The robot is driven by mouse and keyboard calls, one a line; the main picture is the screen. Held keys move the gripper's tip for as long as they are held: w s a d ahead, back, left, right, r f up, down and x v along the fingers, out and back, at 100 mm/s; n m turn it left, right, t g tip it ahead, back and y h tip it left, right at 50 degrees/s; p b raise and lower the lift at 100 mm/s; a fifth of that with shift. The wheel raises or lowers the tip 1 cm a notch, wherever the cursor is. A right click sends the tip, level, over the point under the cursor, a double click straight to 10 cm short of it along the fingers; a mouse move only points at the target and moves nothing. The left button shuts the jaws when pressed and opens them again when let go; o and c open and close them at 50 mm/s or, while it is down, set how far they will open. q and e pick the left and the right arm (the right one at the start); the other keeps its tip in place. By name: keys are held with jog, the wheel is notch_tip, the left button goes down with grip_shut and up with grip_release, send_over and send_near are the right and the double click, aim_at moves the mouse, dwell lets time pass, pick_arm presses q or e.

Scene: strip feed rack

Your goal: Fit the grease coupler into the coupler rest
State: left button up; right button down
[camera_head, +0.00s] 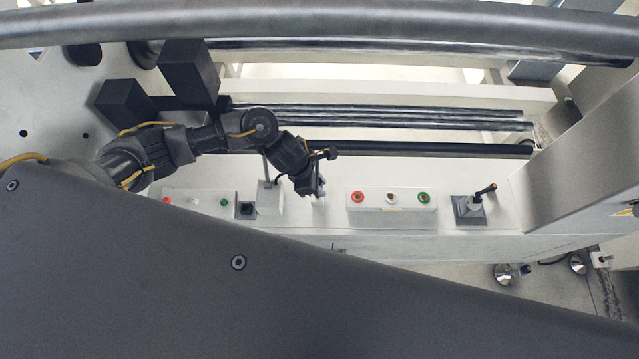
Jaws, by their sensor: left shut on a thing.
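My left arm comes in from the left, and its gripper (319,196) points down over the pale front ledge. It is shut on a small light piece, apparently the grease coupler (319,201), which is mostly hidden by the fingers. Whether the piece touches the ledge I cannot tell. Just left of the gripper stands a pale block (269,200) with a thin upright rod; it may be the coupler rest, but I cannot be sure. My right gripper is not in view.
Another button box (197,203) is at the left. A lever with an orange tip (475,205) stands farther right. Dark rollers (400,148) run behind the ledge.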

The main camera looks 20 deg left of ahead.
pick_arm(q)
jog(key=shift+b, duration=0.3)
dwell(0.6)
jog(key=shift+f+b, duration=1.05)
jog(key=shift+b, duration=0.1)
jog(key=o, duration=1.1)
jog(key=shift+c, duration=0.2)
jog(key=v, duration=1.1)
jog(key=shift+b, duration=0.3)
jog(key=shift+f, duration=0.15)
